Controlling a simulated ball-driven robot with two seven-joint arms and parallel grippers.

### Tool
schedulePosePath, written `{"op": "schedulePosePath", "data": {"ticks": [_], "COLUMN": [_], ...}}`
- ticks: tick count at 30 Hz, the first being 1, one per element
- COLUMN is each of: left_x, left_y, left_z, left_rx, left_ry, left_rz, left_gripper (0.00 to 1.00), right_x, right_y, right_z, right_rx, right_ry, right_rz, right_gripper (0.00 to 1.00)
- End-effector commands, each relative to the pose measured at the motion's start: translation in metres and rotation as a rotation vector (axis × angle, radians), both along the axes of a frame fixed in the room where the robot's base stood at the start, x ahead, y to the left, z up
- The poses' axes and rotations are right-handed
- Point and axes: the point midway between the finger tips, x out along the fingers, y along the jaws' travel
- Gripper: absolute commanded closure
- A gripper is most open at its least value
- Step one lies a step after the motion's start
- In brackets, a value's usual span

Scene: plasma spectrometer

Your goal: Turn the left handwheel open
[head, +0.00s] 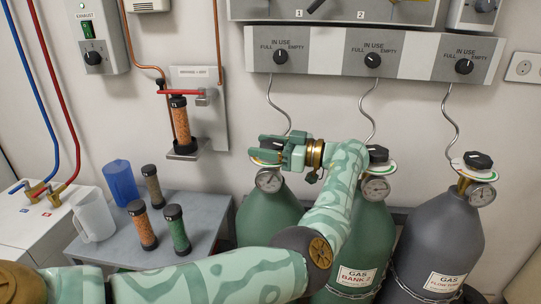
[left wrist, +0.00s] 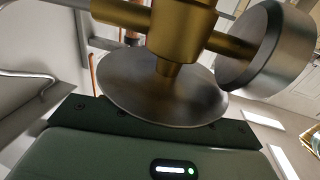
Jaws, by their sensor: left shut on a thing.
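The left handwheel's dark knob is almost wholly hidden behind my left gripper (head: 270,149), at the top of the left green gas cylinder (head: 268,218). My left gripper reaches in from the right in the head view, with its jaws shut on the handwheel. In the left wrist view, a round disc (left wrist: 165,95) beneath the handwheel lies close against the dark gripper edge. The brass valve body (left wrist: 182,30) and the gauge (left wrist: 268,45) also show there. The handwheel itself is hidden in that view. My right gripper is out of view.
Two more cylinders stand to the right, one green (head: 362,235) and one grey (head: 440,240), each with a black handwheel. Above is a panel (head: 325,55) with several knobs. At left, a grey table (head: 205,205) holds a blue jug (head: 121,183) and several filter tubes.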

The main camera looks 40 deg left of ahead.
Motion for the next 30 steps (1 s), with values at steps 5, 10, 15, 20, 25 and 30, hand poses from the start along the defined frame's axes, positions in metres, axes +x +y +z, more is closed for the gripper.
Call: {"op": "schedulePosePath", "data": {"ticks": [5,10,15,20,25,30], "left_x": [0.0,0.0,0.0,0.0,0.0,0.0], "left_y": [0.0,0.0,0.0,0.0,0.0,0.0], "left_z": [-0.002,0.0,0.0,0.0,0.0,0.012], "left_rx": [-0.003,-0.002,-0.002,-0.002,0.0,0.0], "left_ry": [0.002,0.001,0.001,0.001,0.001,-0.002], "left_rz": [0.018,0.02,0.02,0.02,0.02,0.019], "left_gripper": [0.7,0.7,0.7,0.25,0.25,0.25], "right_x": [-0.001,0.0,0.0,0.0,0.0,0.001], "right_y": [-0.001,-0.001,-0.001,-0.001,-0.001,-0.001], "right_z": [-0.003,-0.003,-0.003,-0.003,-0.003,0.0], "right_rx": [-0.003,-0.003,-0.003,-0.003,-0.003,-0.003], "right_ry": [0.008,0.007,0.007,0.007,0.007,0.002], "right_rz": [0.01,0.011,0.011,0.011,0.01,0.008], "right_gripper": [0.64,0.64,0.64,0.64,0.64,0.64]}}
